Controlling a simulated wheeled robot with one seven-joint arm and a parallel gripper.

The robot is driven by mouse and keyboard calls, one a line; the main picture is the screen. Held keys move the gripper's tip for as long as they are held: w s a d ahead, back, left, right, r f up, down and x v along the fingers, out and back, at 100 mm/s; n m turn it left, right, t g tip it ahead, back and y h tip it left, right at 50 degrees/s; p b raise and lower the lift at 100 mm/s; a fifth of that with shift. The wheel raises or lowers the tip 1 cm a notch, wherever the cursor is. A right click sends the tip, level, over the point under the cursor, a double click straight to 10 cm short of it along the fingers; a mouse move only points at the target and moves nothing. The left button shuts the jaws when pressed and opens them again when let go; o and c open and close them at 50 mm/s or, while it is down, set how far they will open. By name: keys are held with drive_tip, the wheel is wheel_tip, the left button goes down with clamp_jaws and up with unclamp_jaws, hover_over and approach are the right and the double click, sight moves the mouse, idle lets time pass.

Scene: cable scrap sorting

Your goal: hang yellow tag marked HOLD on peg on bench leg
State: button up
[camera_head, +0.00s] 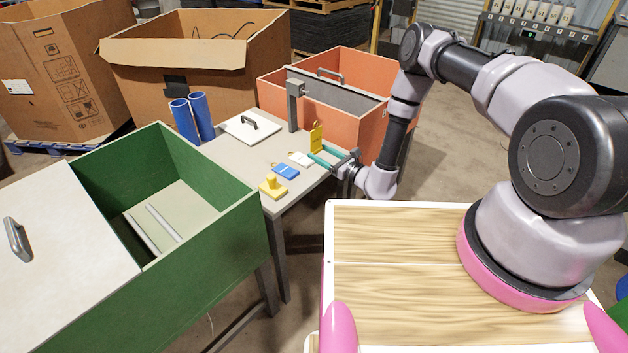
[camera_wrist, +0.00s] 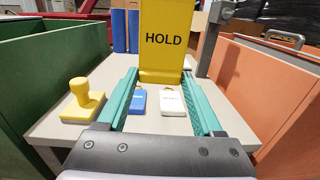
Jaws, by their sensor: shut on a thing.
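The yellow tag marked HOLD (camera_wrist: 163,42) is upright in front of my gripper (camera_wrist: 160,76), its lettering facing the wrist camera. It also shows in the head view (camera_head: 316,134), above the bench top. My gripper, with teal fingers (camera_head: 320,158), is shut on the tag's lower part. A grey upright post (camera_head: 294,106) stands on the bench behind the tag, with a short piece sticking out near its top. In the wrist view the post (camera_wrist: 209,42) is just right of the tag.
On the bench (camera_head: 235,150) lie a blue tag (camera_head: 286,171), a white tag (camera_head: 301,159) and a yellow knobbed block (camera_head: 272,188). Blue tubes (camera_head: 192,117) and a handled white lid (camera_head: 246,128) are farther back. A green bin (camera_head: 225,225) and an orange bin (camera_head: 345,65) flank the bench.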

hover_over(319, 179)
drive_tip(key=s, duration=0.2)
wheel_tip(319, 179, down, 6)
drive_tip(key=shift+w+f, duration=0.15)
drive_tip(key=shift+f, duration=1.05)
drive_tip(key=shift+w+f, duration=0.15)
drive_tip(key=shift+f, duration=1.05)
drive_tip(key=shift+f, duration=0.15)
drive_tip(key=o, duration=1.1)
drive_tip(key=shift+c, duration=0.2)
drive_tip(key=shift+r, duration=0.2)
drive_tip(key=v, duration=1.2)
drive_tip(key=shift+w+d, duration=0.1)
drive_tip(key=shift+w, duration=0.05)
